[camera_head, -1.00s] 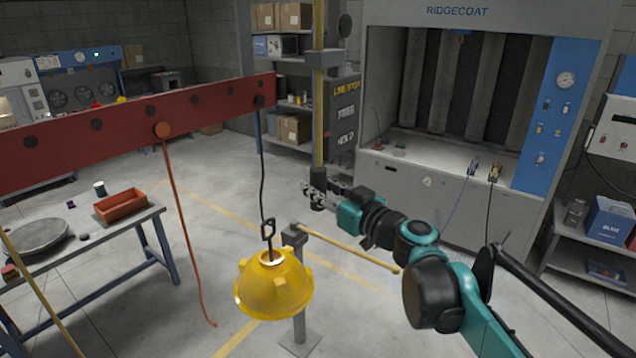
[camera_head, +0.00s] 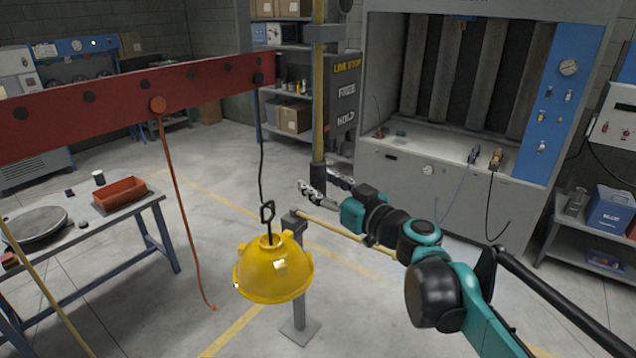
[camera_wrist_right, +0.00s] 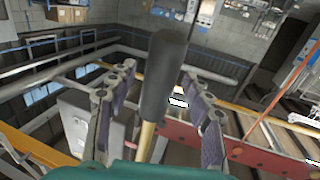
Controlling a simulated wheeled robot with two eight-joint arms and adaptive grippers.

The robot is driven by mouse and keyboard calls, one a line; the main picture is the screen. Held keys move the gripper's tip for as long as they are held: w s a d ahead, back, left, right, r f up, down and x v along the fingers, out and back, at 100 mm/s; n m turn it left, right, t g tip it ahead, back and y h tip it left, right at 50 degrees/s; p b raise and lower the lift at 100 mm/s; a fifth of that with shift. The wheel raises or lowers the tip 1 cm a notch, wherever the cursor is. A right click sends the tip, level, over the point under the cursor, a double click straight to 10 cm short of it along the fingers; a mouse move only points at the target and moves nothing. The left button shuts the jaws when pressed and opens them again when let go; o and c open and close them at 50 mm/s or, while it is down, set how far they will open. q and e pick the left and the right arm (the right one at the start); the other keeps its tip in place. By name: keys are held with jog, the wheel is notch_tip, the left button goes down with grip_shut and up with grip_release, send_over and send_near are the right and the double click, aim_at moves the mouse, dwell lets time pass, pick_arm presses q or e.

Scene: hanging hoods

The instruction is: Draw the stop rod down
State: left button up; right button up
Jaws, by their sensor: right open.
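The stop rod (camera_head: 319,110) is a long yellow upright rod with a dark grey grip (camera_head: 318,176) at its lower end. It hangs in front of the "LINE STOP" board (camera_head: 345,98), which is marked FREE above HOLD. My right gripper (camera_head: 325,189) is at the bottom of the grip, fingers spread. In the right wrist view the grey grip (camera_wrist_right: 165,75) stands between the two open fingers (camera_wrist_right: 157,88), with the yellow rod beyond it; I cannot tell if either finger touches it. My left gripper is not in view.
A yellow hood (camera_head: 272,272) hangs on a black hook from the red beam (camera_head: 120,110). A grey post (camera_head: 297,255) with a yellow bar stands below my right gripper. An orange rope (camera_head: 180,220) hangs left. A table (camera_head: 90,220) stands at left; a spray booth (camera_head: 440,180) behind.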

jog(key=v, duration=1.1)
jog(key=shift+s+d, duration=0.1)
jog(key=shift+s, duration=0.05)
jog(key=s+a+f+m+g+h+b, duration=0.15)
jog(key=f+b, duration=0.25)
jog(key=f, duration=0.5)
jog(key=s+f+g+h+b, duration=0.1)
jog(key=s+f+g+b, duration=0.15)
jog(key=f+b, duration=0.45)
jog(key=s+d+f+m+g+h+b, duration=0.1)
jog(key=s+d+f+m+h+b, duration=0.1)
jog(key=f, duration=1)
jog(key=s+d+f+m+g+h+b, duration=0.1)
jog(key=s+d+f+b, duration=0.4)
jog(key=f, duration=0.8)
jog(key=s+d+f+m+h+b, duration=0.3)
jog(key=s+d+f+h+b, duration=0.1)
jog(key=f, duration=0.9)
jog(key=s+h+b, duration=0.1)
jog(key=s+b, duration=0.1)
jog(key=b, duration=0.1)
jog(key=shift+g+h+b, duration=0.35)
jog(key=shift+g, duration=0.05)
jog(key=shift+d, duration=0.15)
